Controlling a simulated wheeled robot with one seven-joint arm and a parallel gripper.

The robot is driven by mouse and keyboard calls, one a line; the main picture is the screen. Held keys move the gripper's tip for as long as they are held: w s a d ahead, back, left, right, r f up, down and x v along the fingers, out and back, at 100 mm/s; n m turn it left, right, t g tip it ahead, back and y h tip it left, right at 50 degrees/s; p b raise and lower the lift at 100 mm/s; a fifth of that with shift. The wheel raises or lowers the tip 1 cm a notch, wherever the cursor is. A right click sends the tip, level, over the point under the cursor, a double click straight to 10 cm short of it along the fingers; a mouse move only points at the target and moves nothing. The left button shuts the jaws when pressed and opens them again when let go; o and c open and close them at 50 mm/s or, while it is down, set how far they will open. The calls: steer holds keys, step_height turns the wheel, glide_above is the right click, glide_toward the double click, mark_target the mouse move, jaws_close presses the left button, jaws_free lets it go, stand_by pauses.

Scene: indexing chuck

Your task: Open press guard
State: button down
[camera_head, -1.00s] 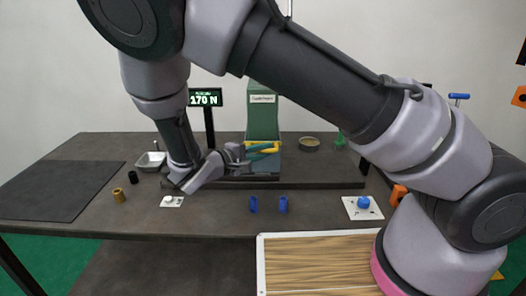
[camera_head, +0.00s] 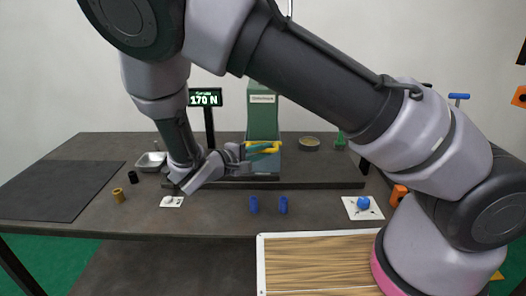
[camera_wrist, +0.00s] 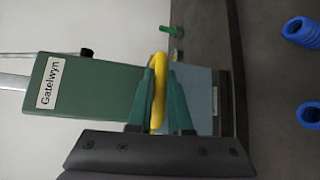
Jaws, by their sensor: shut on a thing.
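The press (camera_head: 263,118) is a green column labelled "Gatelwyn" at the back middle of the table; its upper body (camera_wrist: 95,95) fills the left of the wrist view. A yellow handle (camera_wrist: 161,62) stands in front of it, beside a grey-blue panel (camera_wrist: 201,88) that looks like the guard. My gripper (camera_wrist: 162,95) has green fingers, one on each side of the yellow handle, shut on it. In the head view my gripper (camera_head: 268,148) reaches the press front from the left. The panel shows no clear opening, and part of it is hidden behind my fingers.
A display (camera_head: 205,97) reading 170 N stands left of the press. A white plate with a blue knob (camera_head: 363,203) is at right, a brass cylinder (camera_head: 118,195) and metal tray (camera_head: 152,160) at left.

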step_height(320, 180, up, 8)
steer(key=shift+r, duration=0.1)
stand_by(0.4)
steer(key=c, duration=0.8)
jaws_free()
steer(key=shift+c, duration=0.2)
steer(key=shift+s+a, duration=0.1)
steer(key=v, duration=1)
steer(key=shift+s+a, duration=0.25)
